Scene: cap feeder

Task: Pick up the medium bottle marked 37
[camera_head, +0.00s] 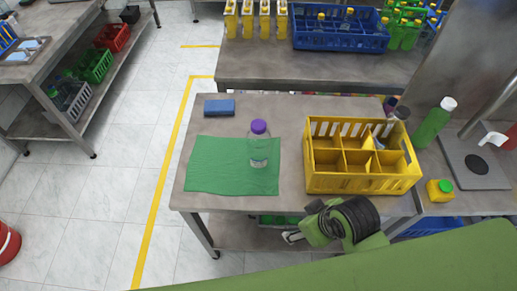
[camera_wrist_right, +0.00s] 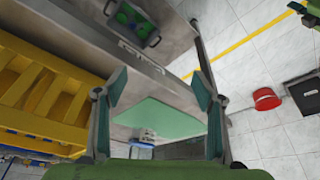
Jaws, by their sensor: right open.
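A clear bottle with a purple cap (camera_head: 259,145) stands upright on the green mat (camera_head: 215,165) in the head view. No number can be read on it. My right gripper (camera_head: 291,237) is near the table's front edge, in front of and to the right of the bottle, apart from it. In the right wrist view my right gripper (camera_wrist_right: 158,88) has its fingers spread and nothing held between them. The green mat (camera_wrist_right: 160,118) shows beyond the fingers. A small pale item there is too unclear to name. My left gripper is not in view.
A yellow divided crate (camera_head: 320,184) stands right of the mat, close behind my right arm. A blue block (camera_head: 219,107) lies behind the mat. A green bottle (camera_head: 434,122) and a yellow container with a green cap (camera_head: 440,190) stand further right.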

